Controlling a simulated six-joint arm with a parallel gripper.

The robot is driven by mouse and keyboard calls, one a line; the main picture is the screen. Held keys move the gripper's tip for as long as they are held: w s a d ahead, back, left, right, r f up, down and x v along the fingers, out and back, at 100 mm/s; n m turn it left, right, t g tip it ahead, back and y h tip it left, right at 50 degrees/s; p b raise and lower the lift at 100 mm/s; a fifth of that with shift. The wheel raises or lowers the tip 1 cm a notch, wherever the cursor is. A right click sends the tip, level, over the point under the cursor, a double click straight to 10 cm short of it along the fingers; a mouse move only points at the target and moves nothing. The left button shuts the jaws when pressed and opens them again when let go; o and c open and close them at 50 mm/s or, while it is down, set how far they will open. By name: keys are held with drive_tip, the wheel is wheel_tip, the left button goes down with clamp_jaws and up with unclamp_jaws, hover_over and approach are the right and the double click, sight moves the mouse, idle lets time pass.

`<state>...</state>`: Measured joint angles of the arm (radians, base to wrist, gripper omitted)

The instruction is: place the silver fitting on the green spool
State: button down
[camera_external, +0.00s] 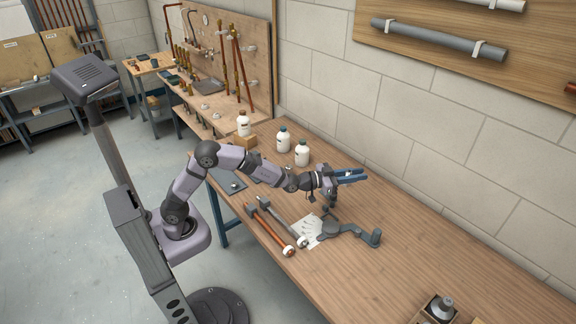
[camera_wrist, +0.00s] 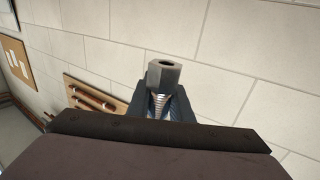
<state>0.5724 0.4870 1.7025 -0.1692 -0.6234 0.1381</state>
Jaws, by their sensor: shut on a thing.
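The silver fitting (camera_wrist: 162,78) is a hex nut head with a hole on top and a threaded shank below. In the wrist view it stands between the dark blue fingers of my gripper (camera_wrist: 162,105), which is shut on it. In the external view my gripper (camera_external: 352,176) is above the workbench, its blue fingers pointing right toward the wall. The fitting cannot be made out there. I cannot make out a green spool in either view.
White bottles (camera_external: 302,154) stand behind. A wooden box (camera_external: 418,318) holds a grey part at lower right. The bench between is clear.

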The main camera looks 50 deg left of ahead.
drive_tip(key=s+d+f+m+g+h+b, duration=0.1)
drive_tip(key=s+d+f+m+g+h, duration=0.15)
drive_tip(key=s+d, duration=1.05)
drive_tip(key=s+d+f+m+g+h+b, duration=0.1)
drive_tip(key=s+d+f+h, duration=0.15)
drive_tip(key=s+d, duration=1.05)
drive_tip(key=shift+w+a+f+p, duration=0.15)
drive_tip(key=shift+f+p, duration=0.05)
drive_tip(key=shift+f, duration=3.7)
drive_tip(key=shift+w+a+f+p, duration=0.1)
drive_tip(key=shift+f+p, duration=0.1)
drive_tip(key=shift+f, duration=3.7)
drive_tip(key=shift+f, duration=0.15)
drive_tip(key=c, duration=1.9)
unclamp_jaws()
drive_tip(key=shift+f, duration=0.1)
drive_tip(key=shift+c, duration=0.2)
drive_tip(key=o, duration=0.4)
drive_tip(key=shift+c, duration=0.2)
